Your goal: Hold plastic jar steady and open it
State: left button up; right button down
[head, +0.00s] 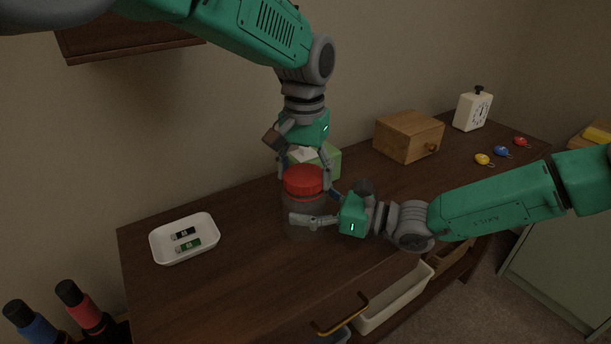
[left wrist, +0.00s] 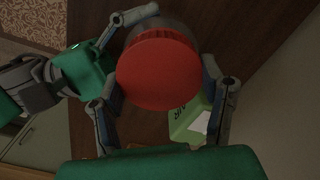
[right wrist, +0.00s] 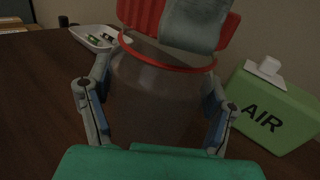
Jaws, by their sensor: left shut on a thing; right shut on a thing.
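The plastic jar (head: 297,220) is a clear, greyish jar with a red lid (head: 303,180), standing upright on the dark wooden dresser top. My left gripper (head: 304,184) comes down from above and is shut on the red lid; the left wrist view shows the lid (left wrist: 158,70) between its fingers. My right gripper (head: 312,219) reaches in from the right and is shut on the jar body, which fills the space between its fingers in the right wrist view (right wrist: 150,100). In that view the lid (right wrist: 140,15) seems to sit slightly above the jar's body, with a red ring below it.
A green box marked AIR (right wrist: 270,110) stands close behind the jar. A white tray (head: 157,250) with two small sticks lies left. An open drawer (head: 395,300) is below.

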pick_arm(q)
jog(key=shift+d+r, duration=0.1)
jog(key=shift+r, duration=0.7)
pick_arm(e)
jog(key=shift+f, duration=0.1)
pick_arm(q)
jog(key=shift+s+r, duration=0.1)
jog(key=shift+r, duration=1.95)
pick_arm(e)
grip_release()
jog(key=shift+d, duration=0.1)
send_over(364, 243)
jog(key=shift+w+a, duration=0.3)
jog(key=shift+a, duration=0.05)
jog(key=shift+s+d, duration=0.1)
jog(key=shift+d, duration=0.15)
pick_arm(q)
jog(key=shift+f, duration=0.1)
pick_arm(e)
jog(key=shift+s+d+f, duration=0.1)
jog(key=shift+s+f, duration=0.05)
jog(key=shift+s, duration=0.05)
